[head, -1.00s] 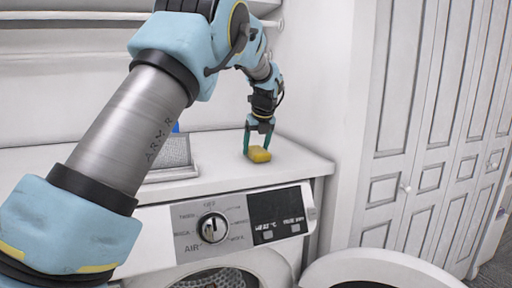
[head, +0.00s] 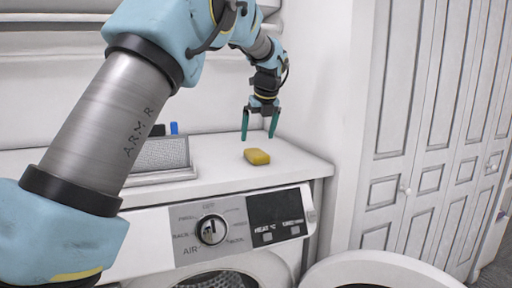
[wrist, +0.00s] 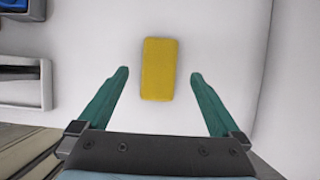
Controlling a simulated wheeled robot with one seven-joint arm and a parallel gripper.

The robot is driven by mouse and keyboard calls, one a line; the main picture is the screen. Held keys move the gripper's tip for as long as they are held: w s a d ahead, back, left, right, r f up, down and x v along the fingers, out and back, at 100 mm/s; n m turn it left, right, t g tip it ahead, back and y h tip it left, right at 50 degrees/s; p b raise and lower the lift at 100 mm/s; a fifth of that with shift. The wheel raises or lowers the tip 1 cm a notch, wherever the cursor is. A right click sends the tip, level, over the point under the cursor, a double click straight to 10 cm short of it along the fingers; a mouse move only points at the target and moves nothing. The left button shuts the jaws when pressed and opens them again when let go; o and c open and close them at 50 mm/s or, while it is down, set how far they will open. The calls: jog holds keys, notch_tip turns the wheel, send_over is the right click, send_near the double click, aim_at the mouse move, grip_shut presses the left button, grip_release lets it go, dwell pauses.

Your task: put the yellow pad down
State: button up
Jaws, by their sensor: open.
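The yellow pad (head: 257,156) lies flat on the white top of the washing machine (head: 222,166), near its right side. It also shows in the wrist view (wrist: 158,69), ahead of and between the fingertips, with a gap on both sides. My gripper (head: 260,126) is open and empty, its green fingers spread apart above and slightly behind the pad. In the wrist view my gripper (wrist: 160,73) touches nothing.
A grey mesh-fronted holder (head: 160,156) with a blue item stands on the top to the left. The washer's round door (head: 375,268) stands open at the front. White panelled cupboard doors (head: 425,130) are at the right. The top around the pad is clear.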

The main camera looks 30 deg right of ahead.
jog(key=shift+v, duration=2.75)
